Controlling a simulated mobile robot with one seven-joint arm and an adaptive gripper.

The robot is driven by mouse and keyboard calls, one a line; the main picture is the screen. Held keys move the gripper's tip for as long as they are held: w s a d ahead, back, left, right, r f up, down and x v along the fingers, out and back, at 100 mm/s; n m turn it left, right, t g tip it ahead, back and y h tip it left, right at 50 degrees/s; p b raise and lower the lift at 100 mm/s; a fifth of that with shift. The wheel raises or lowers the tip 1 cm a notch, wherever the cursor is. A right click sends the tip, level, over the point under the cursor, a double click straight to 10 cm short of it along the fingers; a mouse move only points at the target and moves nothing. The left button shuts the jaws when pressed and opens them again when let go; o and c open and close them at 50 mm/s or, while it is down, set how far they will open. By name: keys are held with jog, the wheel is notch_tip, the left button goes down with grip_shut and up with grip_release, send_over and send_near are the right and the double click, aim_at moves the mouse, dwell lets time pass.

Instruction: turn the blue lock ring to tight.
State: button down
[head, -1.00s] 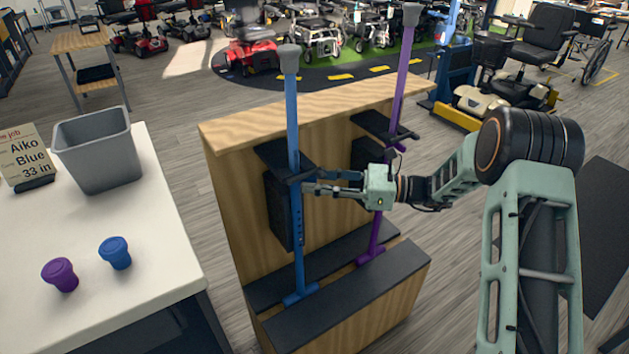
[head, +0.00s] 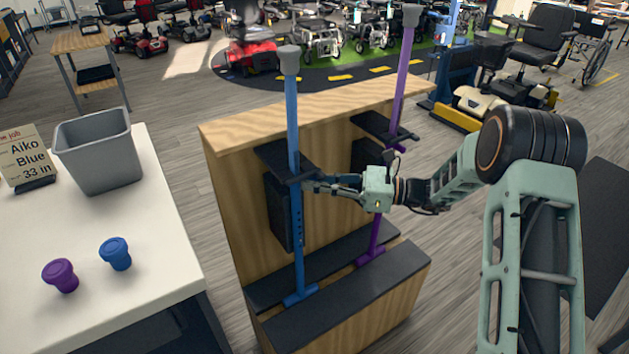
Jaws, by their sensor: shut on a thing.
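A blue cane (head: 296,224) with a grey top stands upright in the wooden stand, held by a black bracket (head: 285,160). My gripper (head: 308,187) reaches in from the right at the blue cane's shaft, just below the bracket. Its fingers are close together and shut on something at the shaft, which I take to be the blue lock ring. The ring itself is hidden by the fingers and bracket. A purple cane (head: 402,85) stands upright behind my gripper, in the stand's right bracket. The job card (head: 27,157) reads Aiko, Blue, 33 in.
The wooden stand (head: 222,200) has black shelves and pads. A white table (head: 150,270) at left holds a grey bin (head: 98,150), a purple cap-like piece (head: 61,275) and a blue one (head: 116,253). Scooters and wheelchairs are at the back.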

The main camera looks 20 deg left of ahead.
aim_at(298, 184)
jog(key=shift+s+t, duration=0.1)
jog(key=shift+t, duration=0.2)
jog(key=shift+s+r+m+t+p, duration=0.1)
jog(key=shift+s+m+t+p, duration=0.2)
jog(key=shift+m+t, duration=0.45)
jog(key=m+t+h, duration=0.1)
jog(key=m+t, duration=0.1)
jog(key=t, duration=0.1)
jog(key=s+m+t, duration=0.1)
jog(key=m+t, duration=0.1)
jog(key=t, duration=0.1)
jog(key=s+m+t+h, duration=0.1)
jog(key=m+t, duration=0.1)
jog(key=t, duration=0.1)
jog(key=shift+s+a+f+t+h, duration=0.2)
jog(key=shift+a+t+h, duration=0.1)
jog(key=shift+a+t, duration=0.1)
jog(key=shift+s+a+m+t+h+b, duration=0.15)
jog(key=shift+m+t+h+b, duration=0.1)
jog(key=shift+m+t+h, duration=0.25)
jog(key=shift+s+a+m+t+h+b, duration=0.1)
jog(key=shift+m+t+h+b, duration=0.15)
jog(key=shift+m+t, duration=0.3)
jog(key=shift+r+h, duration=0.1)
jog(key=shift+h, duration=0.15)
jog(key=c, duration=2)
grip_release()
jog(key=shift+o, duration=0.2)
